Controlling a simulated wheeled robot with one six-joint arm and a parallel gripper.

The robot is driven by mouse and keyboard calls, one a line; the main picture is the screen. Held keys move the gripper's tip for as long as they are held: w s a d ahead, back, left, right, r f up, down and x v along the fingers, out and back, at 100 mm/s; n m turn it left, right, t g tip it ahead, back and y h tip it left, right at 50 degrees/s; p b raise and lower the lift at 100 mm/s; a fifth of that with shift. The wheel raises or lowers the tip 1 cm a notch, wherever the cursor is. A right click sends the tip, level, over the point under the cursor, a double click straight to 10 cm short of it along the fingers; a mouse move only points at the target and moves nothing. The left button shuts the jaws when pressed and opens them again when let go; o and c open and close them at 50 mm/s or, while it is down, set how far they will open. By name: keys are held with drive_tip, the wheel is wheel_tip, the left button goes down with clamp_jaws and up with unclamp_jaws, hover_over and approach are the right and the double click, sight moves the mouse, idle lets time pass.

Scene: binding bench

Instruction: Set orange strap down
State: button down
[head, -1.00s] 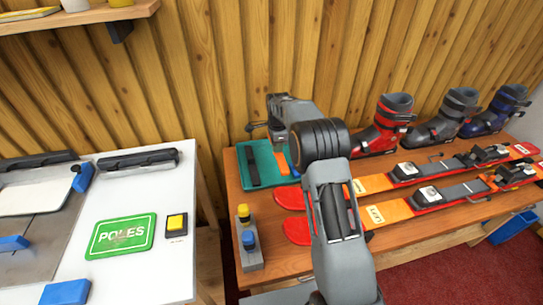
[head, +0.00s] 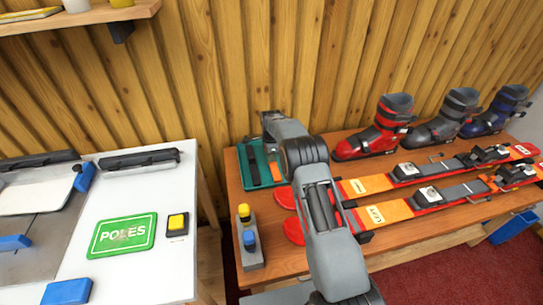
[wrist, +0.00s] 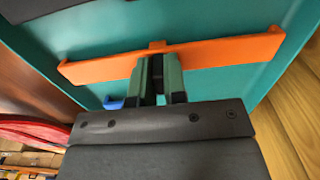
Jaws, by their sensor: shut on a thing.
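The orange strap (wrist: 210,52) lies across the jaws of my gripper (wrist: 158,75) in the wrist view. The jaws are shut on it near its middle. The strap is over the floor of the teal tray (wrist: 95,40); I cannot tell whether it touches it. In the head view a short piece of the orange strap (head: 276,171) shows inside the right part of the teal tray (head: 265,178), and my arm hides the jaws. A dark strap (head: 253,166) lies in the tray's left part.
Red-tipped orange skis (head: 395,211) lie right of the tray on the wooden bench. Ski boots (head: 380,135) stand behind them. A grey block with yellow and blue buttons (head: 250,255) is at the bench's left edge. A small blue piece (wrist: 113,103) shows below the strap.

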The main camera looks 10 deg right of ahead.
drive_tip(key=shift+f, duration=0.15)
drive_tip(key=c, duration=1.2)
unclamp_jaws()
drive_tip(key=shift+o, duration=0.2)
drive_tip(key=s+r+n, duration=0.2)
drive_tip(key=r, duration=0.7)
drive_tip(key=s+r+n, duration=0.1)
drive_tip(key=s+r, duration=0.2)
drive_tip(key=r, duration=0.7)
drive_tip(key=s+r+n+t, duration=0.2)
drive_tip(key=s+r+n, duration=0.35)
drive_tip(key=s, duration=0.65)
drive_tip(key=s+f+n, duration=0.2)
drive_tip(key=s+n, duration=0.2)
drive_tip(key=s, duration=0.5)
drive_tip(key=s+f+n+t, duration=0.1)
drive_tip(key=s+n, duration=0.4)
drive_tip(key=s, duration=0.5)
drive_tip(key=shift+s+f, duration=0.3)
drive_tip(key=shift+f, duration=0.6)
drive_tip(key=shift+n, duration=0.25)
